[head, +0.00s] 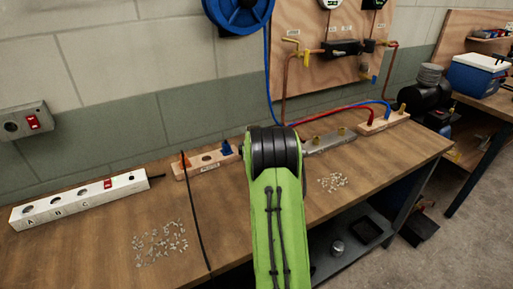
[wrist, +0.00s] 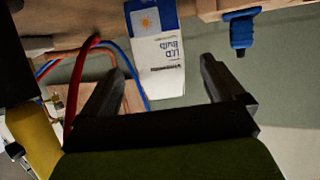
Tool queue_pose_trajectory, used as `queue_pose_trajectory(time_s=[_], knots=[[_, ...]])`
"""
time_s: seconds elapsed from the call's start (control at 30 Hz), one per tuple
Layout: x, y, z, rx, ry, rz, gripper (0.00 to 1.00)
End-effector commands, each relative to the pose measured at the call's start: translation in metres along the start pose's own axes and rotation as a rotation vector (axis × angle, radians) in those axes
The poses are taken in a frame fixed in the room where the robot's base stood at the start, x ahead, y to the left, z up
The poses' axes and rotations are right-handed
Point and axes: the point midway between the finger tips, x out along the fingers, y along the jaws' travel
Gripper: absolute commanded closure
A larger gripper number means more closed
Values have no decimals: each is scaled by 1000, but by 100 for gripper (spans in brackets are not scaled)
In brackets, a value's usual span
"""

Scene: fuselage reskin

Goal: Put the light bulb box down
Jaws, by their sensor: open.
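The light bulb box (wrist: 158,50) is white and blue with LED bulb lettering, which reads upside down in the wrist view. My gripper (wrist: 161,68) is open, with one dark finger on each side of the box and visible gaps between. The top of the box picture meets the brown bench surface (wrist: 90,18); I cannot tell how firmly it rests there. In the head view my green arm hides both the box and my gripper.
A black cable (head: 196,220) crosses the bench. Red and blue hoses run behind.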

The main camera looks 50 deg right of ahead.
Motion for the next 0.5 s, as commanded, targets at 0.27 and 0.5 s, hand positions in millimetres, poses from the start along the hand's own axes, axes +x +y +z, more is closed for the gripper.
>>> queue_pose_trajectory(time_s=[0.27,0.5], knots=[[-52,0,0,0,0,0,4],[-61,-8,-4,-4,-7,-13,4]])
